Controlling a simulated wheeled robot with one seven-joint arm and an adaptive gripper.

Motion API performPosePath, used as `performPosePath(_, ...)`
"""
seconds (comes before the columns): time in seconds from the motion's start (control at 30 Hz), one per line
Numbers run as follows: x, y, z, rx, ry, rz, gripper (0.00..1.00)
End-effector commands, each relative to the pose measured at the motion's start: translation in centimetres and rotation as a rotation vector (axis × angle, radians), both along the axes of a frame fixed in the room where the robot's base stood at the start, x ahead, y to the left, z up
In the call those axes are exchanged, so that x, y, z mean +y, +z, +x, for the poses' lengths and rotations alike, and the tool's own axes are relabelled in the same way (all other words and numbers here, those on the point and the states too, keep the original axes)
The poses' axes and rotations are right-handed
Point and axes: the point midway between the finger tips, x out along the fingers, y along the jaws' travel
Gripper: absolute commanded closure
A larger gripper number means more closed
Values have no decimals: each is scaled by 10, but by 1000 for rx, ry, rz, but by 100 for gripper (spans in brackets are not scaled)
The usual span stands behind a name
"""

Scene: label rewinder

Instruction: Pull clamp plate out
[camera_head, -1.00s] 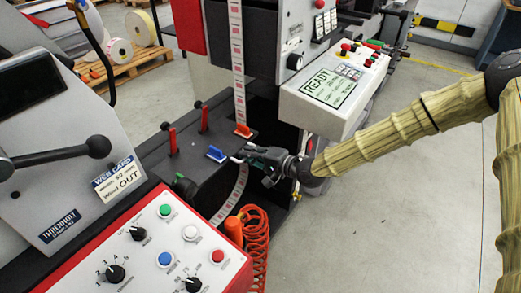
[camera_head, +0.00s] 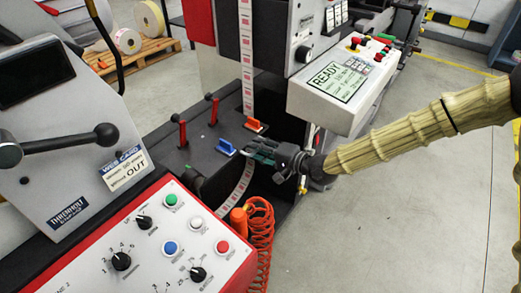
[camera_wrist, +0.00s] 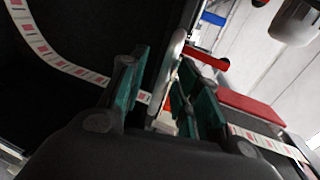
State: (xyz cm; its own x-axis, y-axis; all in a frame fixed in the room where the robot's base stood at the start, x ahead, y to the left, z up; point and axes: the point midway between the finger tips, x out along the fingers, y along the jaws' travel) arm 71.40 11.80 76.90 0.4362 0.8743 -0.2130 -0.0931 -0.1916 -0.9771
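Two coloured handles stand on the dark machine table (camera_head: 203,150): a blue one (camera_head: 226,146) and an orange one (camera_head: 254,125). Which belongs to the clamp plate is not clear. My gripper (camera_head: 246,153) is at the table's right edge, just right of the blue handle. In the wrist view, my gripper (camera_wrist: 163,95) has its teal-padded fingers apart. A pale, narrow upright piece (camera_wrist: 168,70) shows between them, perhaps the plate's edge; contact cannot be told. The blue handle (camera_wrist: 213,18) also shows beyond, with an orange patch (camera_wrist: 167,104) behind the fingers.
Red levers (camera_head: 183,132) stand on the table. A printed label web (camera_head: 247,60) runs down past it. A coiled orange hose (camera_head: 260,235) hangs below my gripper. A READY display console (camera_head: 340,90) stands above and behind. The floor (camera_head: 400,220) at right is clear.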

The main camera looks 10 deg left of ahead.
Motion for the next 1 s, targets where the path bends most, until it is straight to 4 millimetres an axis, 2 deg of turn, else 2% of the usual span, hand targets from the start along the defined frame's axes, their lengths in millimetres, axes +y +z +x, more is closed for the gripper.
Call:
performPosePath(0.27,-14,3,-5,0,-3,0,68)
performPosePath(0.7,-70,17,-33,0,-4,1,68)
performPosePath(1.0,-98,23,-49,1,-1,-1,68)
